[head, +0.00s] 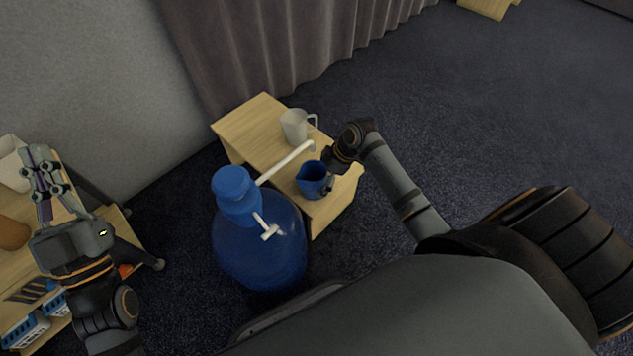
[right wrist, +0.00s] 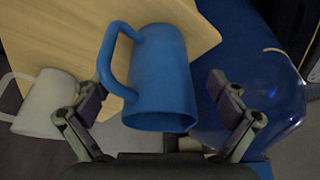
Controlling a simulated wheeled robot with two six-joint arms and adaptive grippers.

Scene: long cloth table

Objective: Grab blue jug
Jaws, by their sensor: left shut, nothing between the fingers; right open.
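The blue jug (head: 309,181) stands upright on the small wooden table (head: 243,122), near its front edge. My right gripper (head: 328,182) is open close beside it. In the right wrist view the blue jug (right wrist: 165,75) lies between the two spread fingers of this gripper (right wrist: 160,85). Its handle is on the left, close to the left finger; I cannot tell whether they touch. The right finger is apart from the jug's body. My left gripper (head: 42,165) is shut and empty, far left over the shelf unit.
A white jug (head: 294,126) stands behind the blue one on the table. A large blue water bottle (head: 258,248) with a pump stands in front, its white spout (head: 285,165) reaching towards the jugs. A wooden shelf unit (head: 115,225) is at left.

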